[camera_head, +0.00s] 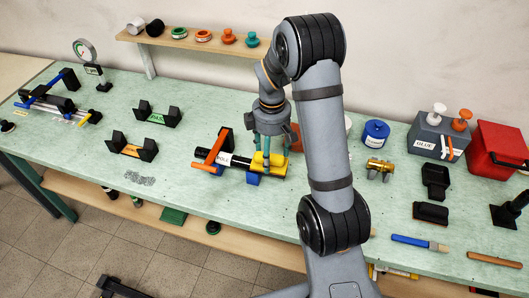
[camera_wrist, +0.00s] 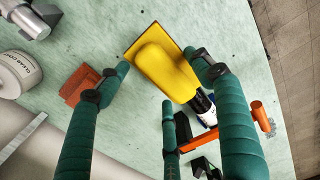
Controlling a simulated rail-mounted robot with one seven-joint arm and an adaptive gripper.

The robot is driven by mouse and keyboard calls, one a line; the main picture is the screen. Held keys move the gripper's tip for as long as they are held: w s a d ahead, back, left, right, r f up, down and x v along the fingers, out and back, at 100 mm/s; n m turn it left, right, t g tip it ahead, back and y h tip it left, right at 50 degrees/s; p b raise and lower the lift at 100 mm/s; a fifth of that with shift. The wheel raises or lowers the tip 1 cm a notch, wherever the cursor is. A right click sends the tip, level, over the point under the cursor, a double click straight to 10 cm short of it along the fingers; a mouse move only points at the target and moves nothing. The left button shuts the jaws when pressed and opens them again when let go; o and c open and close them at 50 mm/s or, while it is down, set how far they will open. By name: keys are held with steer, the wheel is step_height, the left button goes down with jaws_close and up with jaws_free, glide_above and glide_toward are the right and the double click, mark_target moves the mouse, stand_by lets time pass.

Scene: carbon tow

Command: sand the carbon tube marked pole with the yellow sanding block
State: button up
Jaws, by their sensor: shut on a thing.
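The carbon tube marked POLE (camera_head: 238,161) is black with a white label. It lies in a holder with an orange-handled clamp (camera_head: 214,149) over its left part and a blue support (camera_head: 253,178) near its right part. The yellow sanding block (camera_head: 273,161) is at the tube's right part. My gripper (camera_head: 269,146) is shut on the block from above. In the wrist view the teal fingers of my gripper (camera_wrist: 161,70) sit around the yellow block (camera_wrist: 168,68). The block hides part of the tube (camera_wrist: 202,101); whether they touch is hard to tell.
PAN (camera_head: 157,116) and another marked black stand (camera_head: 131,148) are on the left. A grey chain-like pile (camera_head: 140,180) lies in front. A brass fitting (camera_head: 379,168), blue tape roll (camera_head: 375,133) and GLUE box (camera_head: 437,135) stand to the right. A clear coat can (camera_wrist: 18,72) is near my gripper.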

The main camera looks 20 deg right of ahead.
mark_target(259, 151)
steer(key=shift+s+d+f, duration=0.1)
steer(key=shift+s+d, duration=0.15)
steer(key=shift+w+a+r+p, duration=0.15)
steer(key=shift+w+a+p, duration=0.1)
steer(key=shift+w+a, duration=0.4)
steer(key=shift+w+a+r+p, duration=0.1)
steer(key=shift+w+a+p, duration=0.2)
steer(key=shift+a, duration=0.5)
steer(key=shift+s+d+f+b, duration=0.1)
steer(key=shift+s+d+b, duration=0.25)
steer(key=shift+d, duration=0.3)
steer(key=shift+s+d+f+b, duration=0.1)
steer(key=shift+s+d+b, duration=0.1)
steer(key=shift+s+d, duration=0.35)
steer(key=shift+s+d+f, duration=0.1)
steer(key=shift+d+f, duration=0.05)
steer(key=shift+d, duration=0.15)
steer(key=shift+w+a+r, duration=0.1)
steer(key=shift+w+a, duration=0.25)
steer(key=shift+a, duration=0.35)
steer(key=shift+w+a+r, duration=0.1)
steer(key=shift+w+a, duration=0.25)
steer(key=shift+a, duration=0.35)
steer(key=shift+w+a+p, duration=0.45)
steer(key=shift+w+a, duration=0.05)
steer(key=shift+s+d+r, duration=0.15)
steer(key=shift+d, duration=0.35)
steer(key=shift+r+p, duration=2.15)
steer(key=shift+r, duration=0.35)
